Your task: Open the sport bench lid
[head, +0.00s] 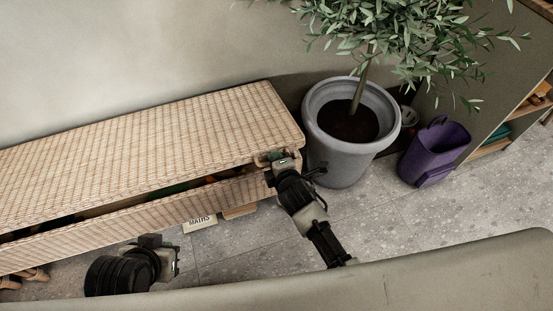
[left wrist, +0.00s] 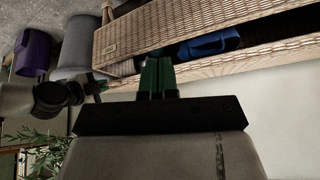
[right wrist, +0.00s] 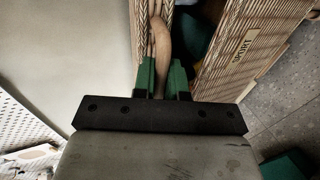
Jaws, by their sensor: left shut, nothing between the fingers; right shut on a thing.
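The sport bench is a long woven wicker box (head: 150,217) along the wall, with a "SPORT" label (right wrist: 243,45) in the right wrist view. Its wicker lid (head: 140,140) is raised a little, leaving a dark gap along the front. My right gripper (head: 274,158) is at the right end of the lid, shut on a tan curved handle (right wrist: 162,45) on the lid's edge. My left gripper (head: 174,258) is shut and empty, low in front of the bench; its closed green fingers (left wrist: 157,72) show in the left wrist view. A blue thing (left wrist: 208,43) lies inside the bench.
A grey planter (head: 340,160) with a small tree stands close to the bench's right end. A purple bin (head: 434,150) and a shelf (head: 530,105) are farther right. A "MATHS" box (head: 200,223) and shoes (head: 36,274) are at the bench's foot. Floor (head: 350,215) is clear right of my right arm.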

